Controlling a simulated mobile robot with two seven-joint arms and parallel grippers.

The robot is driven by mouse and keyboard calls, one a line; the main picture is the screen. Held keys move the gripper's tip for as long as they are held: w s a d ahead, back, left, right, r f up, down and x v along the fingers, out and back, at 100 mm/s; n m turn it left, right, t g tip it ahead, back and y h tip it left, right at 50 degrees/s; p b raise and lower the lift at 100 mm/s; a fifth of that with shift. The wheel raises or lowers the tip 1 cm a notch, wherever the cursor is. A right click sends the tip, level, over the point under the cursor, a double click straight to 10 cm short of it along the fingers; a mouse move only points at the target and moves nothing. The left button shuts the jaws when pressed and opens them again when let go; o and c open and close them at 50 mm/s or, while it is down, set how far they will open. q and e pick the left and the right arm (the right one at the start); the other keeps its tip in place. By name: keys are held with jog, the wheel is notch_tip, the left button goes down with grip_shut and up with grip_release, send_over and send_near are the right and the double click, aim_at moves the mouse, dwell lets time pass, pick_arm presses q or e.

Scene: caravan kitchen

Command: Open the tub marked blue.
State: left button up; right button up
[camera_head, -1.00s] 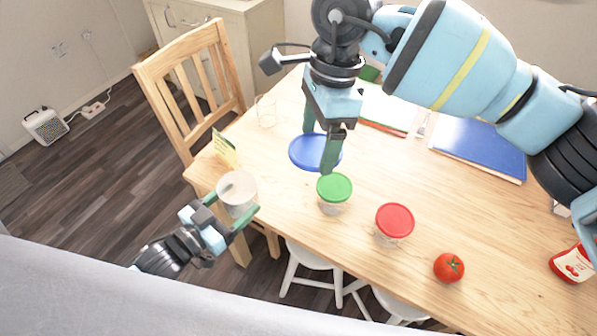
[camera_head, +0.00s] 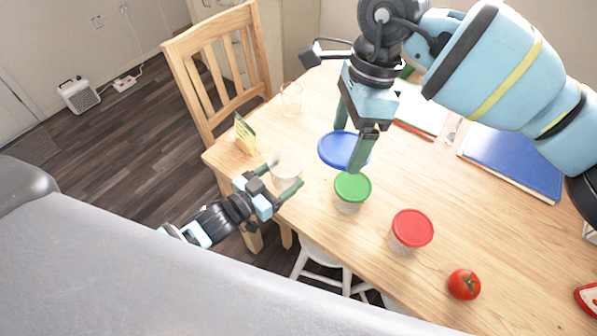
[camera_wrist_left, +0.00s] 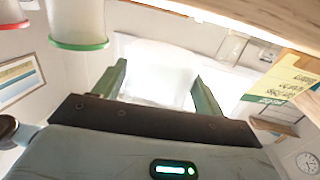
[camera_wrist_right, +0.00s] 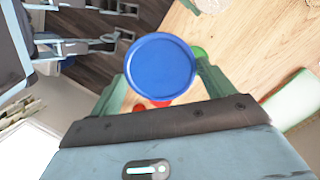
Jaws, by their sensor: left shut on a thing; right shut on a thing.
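The blue lid (camera_head: 337,148) is off its tub and in my right gripper (camera_head: 350,141), above the table. In the right wrist view the blue lid (camera_wrist_right: 160,68) lies between the fingers. My left gripper (camera_head: 281,177) is shut around the clear, whitish open tub (camera_head: 287,168) near the table's left edge. The left wrist view shows the tub (camera_wrist_left: 155,75) between the fingers, washed out by bright light. The lid is to the right of the tub and apart from it. I cannot tell whether the tub touches the table.
A green-lidded tub (camera_head: 352,190), a red-lidded tub (camera_head: 411,231) and a tomato (camera_head: 464,284) stand along the near side of the table. A clear glass (camera_head: 291,98) and a yellow-green card (camera_head: 245,135) are at the left. A blue folder (camera_head: 515,158) lies at the back right.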

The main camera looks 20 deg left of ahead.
aim_at(297, 171)
pick_arm(q)
jog(key=shift+w+d+f, duration=0.3)
jog(key=shift+w+f, duration=0.05)
jog(key=shift+w, duration=0.2)
jog(key=shift+w+d+f, duration=0.3)
jog(key=shift+w, duration=0.25)
pick_arm(e)
jog(key=shift+f, duration=0.35)
pick_arm(q)
jog(key=shift+w+d+f+b, duration=0.2)
jog(key=shift+w+d+f, duration=0.15)
jog(key=shift+w+f, duration=0.25)
jog(key=shift+w+d+f+b, duration=0.2)
jog(key=shift+w+d+f, duration=0.15)
jog(key=shift+w+f, duration=0.25)
pick_arm(e)
jog(key=shift+f, duration=0.65)
jog(key=shift+f, duration=0.1)
pick_arm(q)
jog(key=shift+f, duration=0.1)
pick_arm(e)
jog(key=shift+f, duration=0.15)
pick_arm(q)
jog(key=o, duration=1.5)
jog(key=shift+r, duration=0.3)
pick_arm(e)
jog(key=shift+r, duration=0.35)
pick_arm(q)
jog(key=v, duration=1.2)
jog(key=shift+f, duration=0.1)
